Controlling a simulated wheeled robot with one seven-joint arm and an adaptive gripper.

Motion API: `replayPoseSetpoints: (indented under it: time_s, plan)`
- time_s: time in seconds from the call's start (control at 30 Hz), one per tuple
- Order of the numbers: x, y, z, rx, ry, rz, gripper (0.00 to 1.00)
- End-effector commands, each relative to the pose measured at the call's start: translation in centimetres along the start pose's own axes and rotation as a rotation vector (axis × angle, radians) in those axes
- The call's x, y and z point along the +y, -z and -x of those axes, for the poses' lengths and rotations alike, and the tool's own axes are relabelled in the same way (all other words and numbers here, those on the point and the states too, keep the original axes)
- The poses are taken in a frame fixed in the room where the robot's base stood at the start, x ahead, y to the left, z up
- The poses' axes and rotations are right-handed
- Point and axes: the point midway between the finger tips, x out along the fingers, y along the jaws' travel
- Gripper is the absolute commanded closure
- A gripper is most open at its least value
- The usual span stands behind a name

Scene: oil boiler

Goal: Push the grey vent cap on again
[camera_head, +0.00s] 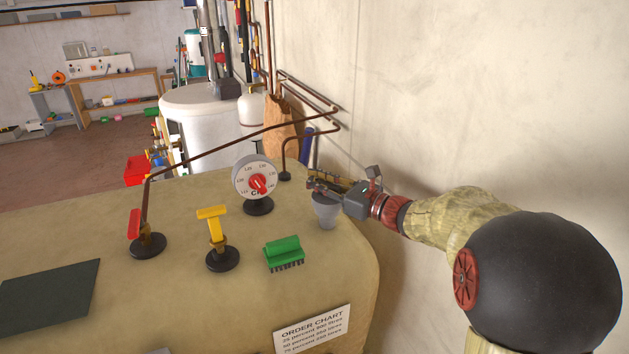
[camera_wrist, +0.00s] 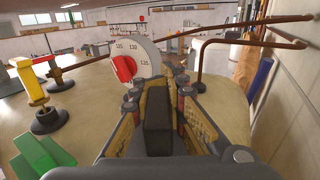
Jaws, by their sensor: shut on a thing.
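The grey vent cap (camera_head: 326,211) is a small tapered, cup-like piece near the right edge of the boiler top (camera_head: 185,300). My gripper (camera_head: 324,192) is at its upper end and shut on it, reaching in from the right. In the wrist view my gripper's padded fingers (camera_wrist: 158,92) stand on both sides of a dark upright block (camera_wrist: 157,125). The cap's lower end is hidden in the wrist view. I cannot tell whether the cap rests on the boiler top or hangs just above it.
A round dial with a red knob (camera_head: 258,184) stands close to the left of the cap. A green brush (camera_head: 284,252), a yellow-handled valve (camera_head: 214,232) and a red-handled valve (camera_head: 137,226) are further left. Copper pipes (camera_head: 240,140) run behind. The wall (camera_head: 440,90) is close on the right.

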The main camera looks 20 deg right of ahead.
Motion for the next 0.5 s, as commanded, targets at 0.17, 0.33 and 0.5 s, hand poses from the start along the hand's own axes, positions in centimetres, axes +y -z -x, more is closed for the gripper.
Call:
replayPoseSetpoints:
  time_s: [0.17, 0.33, 0.5]
  plan:
    - [0.0, 0.6, 0.0, 0.0, 0.0, 0.0, 1.0]
    - [0.0, 1.1, 0.0, 0.0, 0.0, 0.0, 1.0]
    - [0.0, 1.5, 0.0, 0.0, 0.0, -0.001, 1.0]
